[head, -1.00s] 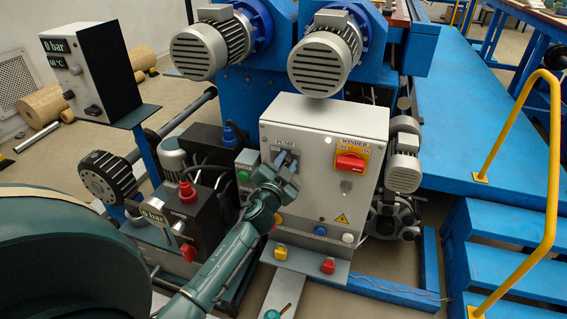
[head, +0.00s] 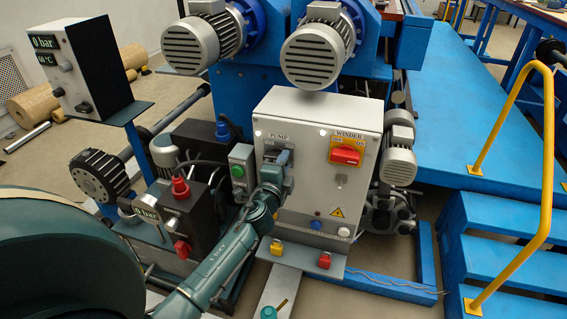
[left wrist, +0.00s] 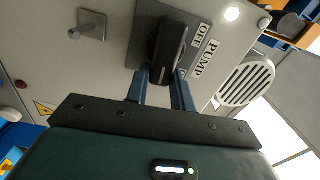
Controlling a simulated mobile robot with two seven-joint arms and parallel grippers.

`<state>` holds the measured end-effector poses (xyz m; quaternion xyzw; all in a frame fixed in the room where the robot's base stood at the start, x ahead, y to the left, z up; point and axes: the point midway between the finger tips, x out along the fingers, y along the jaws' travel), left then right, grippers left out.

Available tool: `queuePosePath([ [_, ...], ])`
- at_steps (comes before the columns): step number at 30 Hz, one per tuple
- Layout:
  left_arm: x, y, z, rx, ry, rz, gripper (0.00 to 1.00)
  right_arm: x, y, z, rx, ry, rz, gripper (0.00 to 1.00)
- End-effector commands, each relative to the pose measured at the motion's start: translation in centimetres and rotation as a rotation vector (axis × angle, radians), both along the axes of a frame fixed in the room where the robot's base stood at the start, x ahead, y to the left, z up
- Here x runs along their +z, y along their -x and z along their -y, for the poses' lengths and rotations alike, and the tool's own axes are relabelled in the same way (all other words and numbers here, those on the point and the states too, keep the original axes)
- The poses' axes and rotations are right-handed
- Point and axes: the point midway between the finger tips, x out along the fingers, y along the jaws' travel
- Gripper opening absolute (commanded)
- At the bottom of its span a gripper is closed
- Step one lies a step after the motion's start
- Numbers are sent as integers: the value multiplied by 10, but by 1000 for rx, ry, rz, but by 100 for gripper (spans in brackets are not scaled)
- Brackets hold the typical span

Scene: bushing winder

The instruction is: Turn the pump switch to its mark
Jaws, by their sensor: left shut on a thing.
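The pump switch is a black knob (left wrist: 168,50) on a grey plate with the labels PUMP and OFF, in the left wrist view. It sits at the upper left of the grey control cabinet (head: 310,195), below the PUMP label (head: 282,136) in the head view. My left gripper (head: 284,160) is at the switch; in the left wrist view its two fingers (left wrist: 161,84) are shut on the knob from both sides. The gripper hides most of the switch in the head view. Whether the knob points at its mark cannot be told. My right gripper is not in view.
A red winder switch (head: 345,155) on a yellow plate is to the right on the cabinet. A green-button box (head: 242,168) stands close left of my gripper. A white lamp (head: 257,133) glows beside the PUMP label. Yellow handrails and blue steps (head: 510,245) are at the right.

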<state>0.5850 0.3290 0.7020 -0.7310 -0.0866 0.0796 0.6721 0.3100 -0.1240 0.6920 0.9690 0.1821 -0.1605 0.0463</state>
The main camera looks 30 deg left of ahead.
Motion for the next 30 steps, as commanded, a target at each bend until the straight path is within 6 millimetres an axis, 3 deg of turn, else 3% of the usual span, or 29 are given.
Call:
queuePosePath([
  [23, -3, 0, 0, 0, -101, -25, 1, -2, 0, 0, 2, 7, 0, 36],
  [24, -4, 0, 0, 0, -101, -25, 26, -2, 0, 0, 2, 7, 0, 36],
  [30, -3, 0, 0, 0, -99, -25, 42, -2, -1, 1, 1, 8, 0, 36],
])
